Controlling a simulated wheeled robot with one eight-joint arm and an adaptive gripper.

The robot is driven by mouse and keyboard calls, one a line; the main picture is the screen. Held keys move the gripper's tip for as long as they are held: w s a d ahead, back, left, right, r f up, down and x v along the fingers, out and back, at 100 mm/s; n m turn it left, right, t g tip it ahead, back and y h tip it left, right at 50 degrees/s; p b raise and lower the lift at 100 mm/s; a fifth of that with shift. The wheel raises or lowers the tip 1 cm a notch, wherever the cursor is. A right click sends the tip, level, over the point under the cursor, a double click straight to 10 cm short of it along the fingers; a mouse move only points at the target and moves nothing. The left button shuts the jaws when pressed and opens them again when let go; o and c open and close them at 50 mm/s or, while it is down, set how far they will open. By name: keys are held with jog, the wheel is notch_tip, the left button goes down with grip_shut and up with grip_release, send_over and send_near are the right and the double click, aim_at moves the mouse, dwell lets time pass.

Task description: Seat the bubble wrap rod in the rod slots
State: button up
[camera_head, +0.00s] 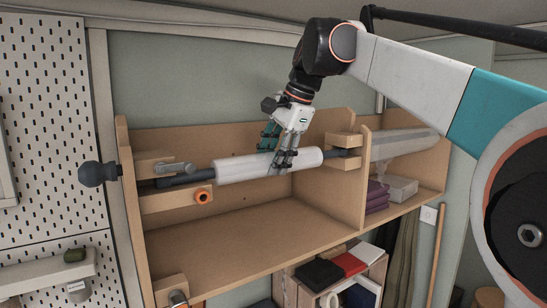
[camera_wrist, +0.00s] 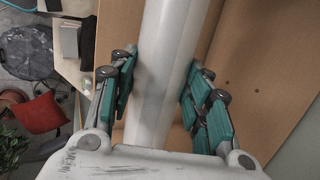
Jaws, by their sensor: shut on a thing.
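The bubble wrap rod is a dark rod with a white roll (camera_head: 240,167) around its middle and a dark knob (camera_head: 98,174) beyond the left side panel. My gripper (camera_head: 284,160) is shut on the white roll from above, right of its middle. The roll also runs between the teal fingers in the wrist view (camera_wrist: 158,75). At the left, the rod lies between wooden slot blocks (camera_head: 164,201). Its right end is at the right slot blocks (camera_head: 343,141). I cannot tell whether either end rests fully in its slot.
A translucent roll (camera_head: 405,142) lies right of the divider, above purple folded items (camera_head: 377,196) and a pale box (camera_head: 401,188). A grey latch (camera_head: 176,168) and an orange ring (camera_head: 202,196) are on the left blocks.

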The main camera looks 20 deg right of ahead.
jog(key=shift+w, duration=0.15)
jog(key=shift+w+a, duration=0.15)
jog(key=shift+w, duration=0.25)
jog(key=o, duration=1.4)
jog(key=v, duration=1.2)
